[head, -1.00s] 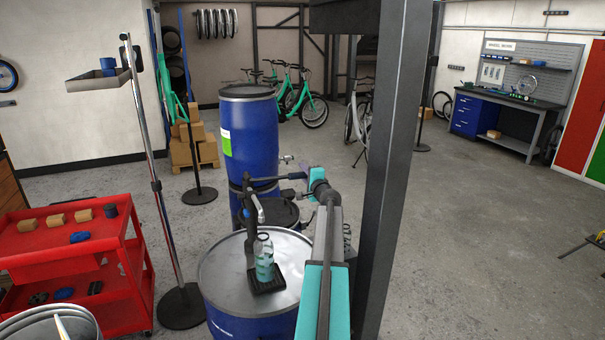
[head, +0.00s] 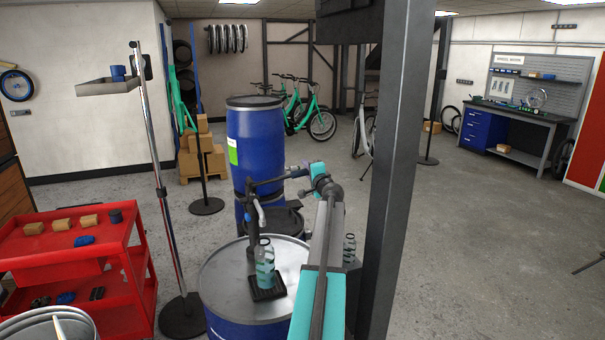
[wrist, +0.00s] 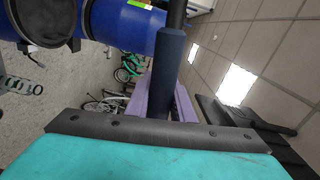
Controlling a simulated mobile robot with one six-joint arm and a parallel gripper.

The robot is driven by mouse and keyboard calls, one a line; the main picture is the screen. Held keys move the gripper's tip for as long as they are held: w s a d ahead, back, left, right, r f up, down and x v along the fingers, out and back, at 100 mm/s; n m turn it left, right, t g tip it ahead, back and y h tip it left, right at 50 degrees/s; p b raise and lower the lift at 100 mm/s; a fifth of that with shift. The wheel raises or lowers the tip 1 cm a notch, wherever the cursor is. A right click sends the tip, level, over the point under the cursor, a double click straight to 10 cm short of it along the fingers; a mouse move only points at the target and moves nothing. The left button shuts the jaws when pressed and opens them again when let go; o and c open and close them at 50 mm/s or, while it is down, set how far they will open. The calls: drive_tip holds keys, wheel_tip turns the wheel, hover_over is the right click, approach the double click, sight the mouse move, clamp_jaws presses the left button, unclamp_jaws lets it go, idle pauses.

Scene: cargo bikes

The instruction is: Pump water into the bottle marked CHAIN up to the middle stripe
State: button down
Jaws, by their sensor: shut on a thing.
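A clear bottle (head: 265,268) with teal markings stands upright on a small black tray (head: 266,289) on the drum top. Its lettering and water level are too small to read. The black hand pump (head: 252,228) rises just behind it, with its pale spout (head: 262,214) over the bottle's mouth. My gripper (head: 303,171) is shut on the pump handle (head: 270,181), at its outer end. In the wrist view, the purple fingers of my gripper (wrist: 162,100) close around the handle's dark blue-grey grip (wrist: 168,70).
A second bottle (head: 349,248) stands right of my arm, partly hidden. A tall blue barrel (head: 254,140) is behind. A dark post (head: 395,170) rises close on the right. A red cart (head: 130,265) and a thin stand (head: 160,190) are left.

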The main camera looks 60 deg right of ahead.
drive_tip(key=shift+w+r, duration=0.1)
drive_tip(key=shift+r, duration=0.05)
drive_tip(key=c, duration=1.7)
unclamp_jaws()
drive_tip(key=shift+o, duration=0.8)
drive_tip(key=shift+s+a, duration=0.2)
drive_tip(key=shift+s, duration=0.05)
drive_tip(key=b+v, duration=0.4)
drive_tip(key=v, duration=0.9)
drive_tip(key=shift+s, duration=0.2)
drive_tip(key=shift+a, duration=0.1)
